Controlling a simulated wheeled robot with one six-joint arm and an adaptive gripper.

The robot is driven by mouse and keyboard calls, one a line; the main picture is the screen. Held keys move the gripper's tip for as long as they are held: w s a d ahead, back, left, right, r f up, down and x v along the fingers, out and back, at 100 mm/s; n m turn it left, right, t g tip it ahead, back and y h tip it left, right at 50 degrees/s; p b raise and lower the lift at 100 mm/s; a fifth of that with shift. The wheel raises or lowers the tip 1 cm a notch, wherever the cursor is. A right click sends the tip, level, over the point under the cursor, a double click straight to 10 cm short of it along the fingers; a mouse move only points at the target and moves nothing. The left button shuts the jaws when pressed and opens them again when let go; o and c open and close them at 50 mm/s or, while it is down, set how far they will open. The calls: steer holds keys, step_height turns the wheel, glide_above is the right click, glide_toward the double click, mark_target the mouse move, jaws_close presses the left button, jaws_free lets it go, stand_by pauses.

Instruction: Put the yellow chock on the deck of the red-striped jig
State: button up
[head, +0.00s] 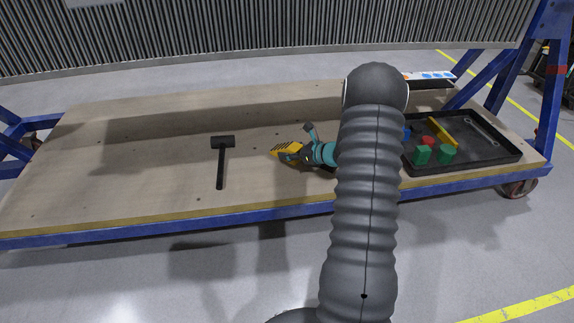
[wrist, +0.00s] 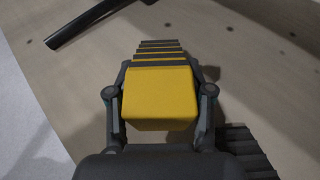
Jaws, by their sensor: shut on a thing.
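The yellow chock (head: 287,148) has dark ribs across part of it and is at the middle of the wooden table in the head view. My gripper (head: 299,150) is shut on it, coming from the right. In the wrist view the chock (wrist: 160,97) fills the space between the two fingers of my gripper (wrist: 160,72), its ribbed end pointing away. I cannot tell whether the chock touches the table or hangs just above it. I make out no red-striped jig in either view; my arm hides part of the table.
A black mallet (head: 222,160) lies left of the chock; its handle shows in the wrist view (wrist: 85,22). A black tray (head: 480,153) at the right holds green, red and yellow pieces and a wrench. A white strip with blue spots (head: 437,76) is behind it. The table's left is clear.

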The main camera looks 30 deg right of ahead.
mark_target(288, 170)
steer(key=shift+s+a+f, duration=0.4)
steer(key=shift+a, duration=0.05)
steer(key=shift+f+b, duration=0.35)
steer(key=shift+f, duration=1.6)
steer(key=shift+f, duration=0.1)
steer(key=shift+f, duration=0.15)
steer(key=o, duration=1.4)
steer(key=shift+o, duration=0.2)
steer(key=shift+r, duration=0.2)
